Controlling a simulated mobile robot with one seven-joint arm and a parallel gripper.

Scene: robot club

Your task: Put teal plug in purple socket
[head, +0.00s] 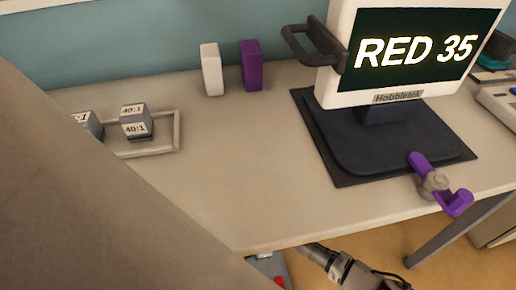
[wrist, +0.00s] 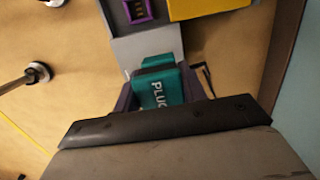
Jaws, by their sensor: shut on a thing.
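The teal plug (wrist: 159,86), a block with white lettering reading PLUG, is between the fingers of my gripper (wrist: 166,88) in the wrist view. My gripper is shut on it. The purple socket (wrist: 139,10), a purple frame with a dark inside, sits on a grey unit at the top edge of the wrist view and is partly cut off. The plug is apart from the socket in the picture, below and a little right of it. The plug's far end lies over a light grey panel, and I cannot tell whether it touches.
A yellow block (wrist: 205,8) is right of the socket. In the head view, a table (head: 235,180) holds a monitor (head: 415,50), white and purple blocks, and a tray of cubes. A grey unit (head: 264,265) with a red part shows below the table edge beside my arm.

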